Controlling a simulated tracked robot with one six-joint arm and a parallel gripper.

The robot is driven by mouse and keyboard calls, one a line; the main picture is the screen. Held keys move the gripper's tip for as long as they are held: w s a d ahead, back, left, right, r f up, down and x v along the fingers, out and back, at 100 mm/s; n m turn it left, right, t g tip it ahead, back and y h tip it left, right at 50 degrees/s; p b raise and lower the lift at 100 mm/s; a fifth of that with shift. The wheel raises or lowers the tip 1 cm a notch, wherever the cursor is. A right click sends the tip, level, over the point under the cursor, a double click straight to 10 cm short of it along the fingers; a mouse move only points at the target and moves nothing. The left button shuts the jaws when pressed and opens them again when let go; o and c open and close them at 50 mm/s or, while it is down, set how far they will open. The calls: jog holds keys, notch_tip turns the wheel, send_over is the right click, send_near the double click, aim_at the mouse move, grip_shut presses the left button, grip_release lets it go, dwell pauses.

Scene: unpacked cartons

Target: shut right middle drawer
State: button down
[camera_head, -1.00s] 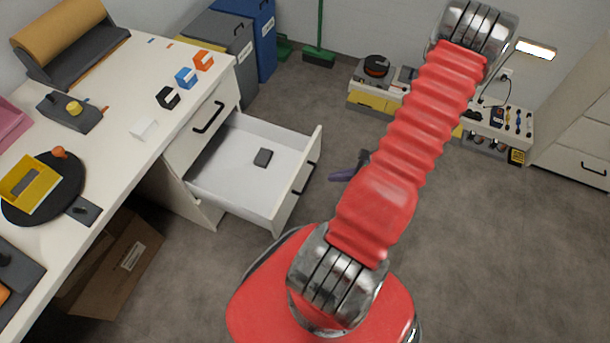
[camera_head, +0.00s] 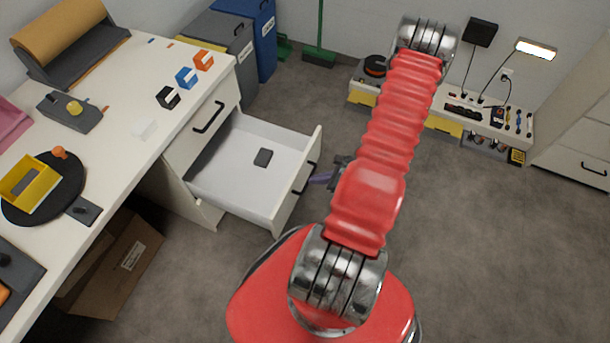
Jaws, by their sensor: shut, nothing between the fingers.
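The drawer (camera_head: 232,178) under the right end of the white desk is pulled far out. It is white inside, and a small dark block (camera_head: 263,157) lies in it. Its front (camera_head: 290,197) faces right and carries a black handle (camera_head: 304,178).
Above the open drawer is a shut drawer (camera_head: 205,120) with a black handle. Coloured blocks stand on the desk top (camera_head: 125,100). A cardboard box (camera_head: 115,265) lies under the desk. A low bench (camera_head: 480,118) stands along the back wall. The grey floor right of the drawer is clear.

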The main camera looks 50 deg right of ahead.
aim_at(297, 176)
jog(key=shift+w+a+f, duration=0.1)
jog(key=shift+w+a, duration=0.15)
jog(key=shift+w, duration=0.45)
jog(key=shift+w+a+f, duration=0.1)
jog(key=shift+w+a, duration=0.2)
jog(key=shift+w, duration=0.45)
jog(key=shift+w+a+f, duration=0.1)
jog(key=shift+w+a, duration=0.15)
jog(key=shift+w, duration=0.45)
jog(key=shift+w, duration=0.15)
